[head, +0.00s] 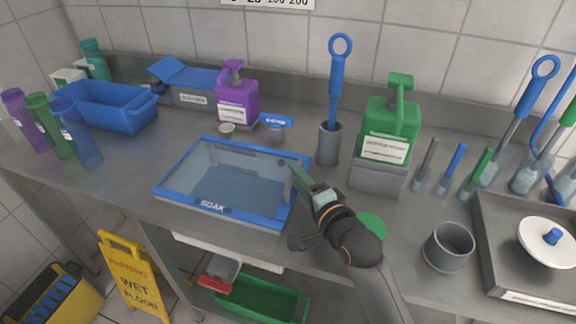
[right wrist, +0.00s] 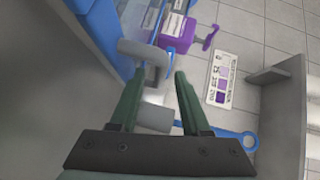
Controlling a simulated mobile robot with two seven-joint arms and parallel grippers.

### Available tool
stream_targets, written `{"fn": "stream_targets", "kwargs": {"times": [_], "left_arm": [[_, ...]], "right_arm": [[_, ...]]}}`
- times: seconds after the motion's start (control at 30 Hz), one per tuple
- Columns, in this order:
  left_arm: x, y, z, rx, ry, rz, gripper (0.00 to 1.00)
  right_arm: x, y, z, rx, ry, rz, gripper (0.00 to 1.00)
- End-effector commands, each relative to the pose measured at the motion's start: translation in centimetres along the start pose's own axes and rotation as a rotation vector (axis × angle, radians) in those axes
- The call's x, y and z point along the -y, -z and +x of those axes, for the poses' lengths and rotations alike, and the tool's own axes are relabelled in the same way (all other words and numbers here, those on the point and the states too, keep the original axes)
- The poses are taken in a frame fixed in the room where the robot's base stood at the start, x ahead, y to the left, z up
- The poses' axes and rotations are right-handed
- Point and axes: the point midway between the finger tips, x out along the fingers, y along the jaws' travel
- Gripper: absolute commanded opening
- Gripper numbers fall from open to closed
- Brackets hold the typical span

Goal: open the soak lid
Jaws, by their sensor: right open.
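The soak tub is a shallow box with a blue rim (head: 225,211) marked SOAK, in the middle of the counter in the head view. A clear, greyish pane (head: 222,185) spans the rim and looks like a lid lying flat. My right gripper (head: 290,175) is open over the tub's right side. A grey curved piece, perhaps the lid handle (right wrist: 142,50), shows beside the left fingertip in the right wrist view. My right gripper (right wrist: 159,72) is not closed on it; whether they touch is unclear. My left gripper is not in view.
A purple bottle (head: 237,103) and a blue bin (head: 108,107) stand behind and left. A grey holder with a blue brush (head: 336,80) and a green bottle (head: 389,125) stand close behind right. A grey cup (head: 448,249) is at the front right.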

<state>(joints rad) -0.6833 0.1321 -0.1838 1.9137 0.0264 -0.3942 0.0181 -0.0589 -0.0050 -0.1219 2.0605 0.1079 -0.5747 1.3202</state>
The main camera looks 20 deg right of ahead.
Motion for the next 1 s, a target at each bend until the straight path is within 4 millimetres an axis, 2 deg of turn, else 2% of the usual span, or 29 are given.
{"fn": "stream_targets", "kwargs": {"times": [0.1, 0.3, 0.7, 1.0], "left_arm": [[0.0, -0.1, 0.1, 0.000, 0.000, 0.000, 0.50], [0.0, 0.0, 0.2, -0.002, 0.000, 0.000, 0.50], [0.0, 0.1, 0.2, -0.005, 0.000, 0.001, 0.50], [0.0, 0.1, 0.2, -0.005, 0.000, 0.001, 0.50]], "right_arm": [[0.1, 0.0, 2.2, -0.001, 0.002, -0.002, 0.47], [0.1, 0.0, 4.4, 0.000, 0.002, 0.000, 0.47], [0.0, 0.0, 5.1, 0.000, 0.001, 0.000, 0.47], [0.0, 0.0, 5.0, -0.001, 0.001, 0.000, 0.14]]}}
